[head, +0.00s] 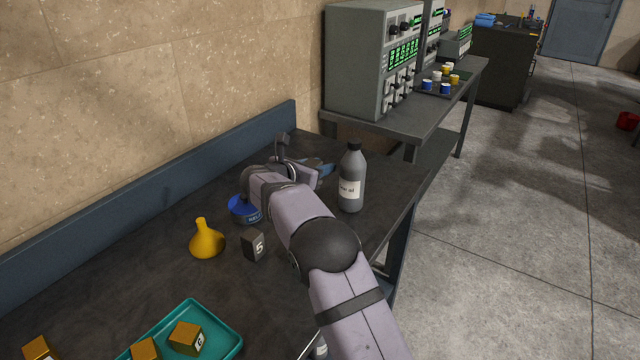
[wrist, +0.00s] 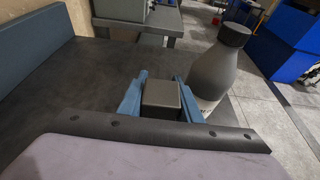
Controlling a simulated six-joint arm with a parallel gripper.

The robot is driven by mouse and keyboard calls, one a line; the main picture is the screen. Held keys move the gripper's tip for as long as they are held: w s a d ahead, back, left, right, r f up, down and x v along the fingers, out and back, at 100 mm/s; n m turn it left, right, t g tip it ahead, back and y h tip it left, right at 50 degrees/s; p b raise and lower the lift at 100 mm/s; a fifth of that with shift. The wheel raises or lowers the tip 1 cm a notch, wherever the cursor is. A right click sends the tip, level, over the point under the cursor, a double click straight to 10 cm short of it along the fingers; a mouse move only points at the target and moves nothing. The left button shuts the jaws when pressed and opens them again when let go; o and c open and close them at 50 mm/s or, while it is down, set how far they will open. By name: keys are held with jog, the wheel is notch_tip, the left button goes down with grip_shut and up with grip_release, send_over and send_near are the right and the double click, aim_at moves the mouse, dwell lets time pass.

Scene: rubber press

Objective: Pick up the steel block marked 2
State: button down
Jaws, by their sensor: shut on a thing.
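My gripper (wrist: 160,88) is shut on a grey steel block (wrist: 162,101) in the wrist view, with one blue finger on each side of it. No number shows on the faces of this block that I can see. I cannot tell whether it touches the bench. In the head view my gripper (head: 318,171) is at the far part of the bench, left of the bottle, and my arm hides most of it. Another dark steel block (head: 254,246), marked 5, stands nearer on the bench, apart from my gripper.
A grey bottle (head: 351,182) stands close to the right of my gripper. A blue tin (head: 240,209) and a yellow funnel (head: 206,241) stand to the left. A teal tray (head: 226,335) with brass-coloured blocks is at the near end. A dark bench (head: 100,275) bears them.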

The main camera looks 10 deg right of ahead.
notch_tip(320, 180, up, 20)
jog(key=p, duration=0.4)
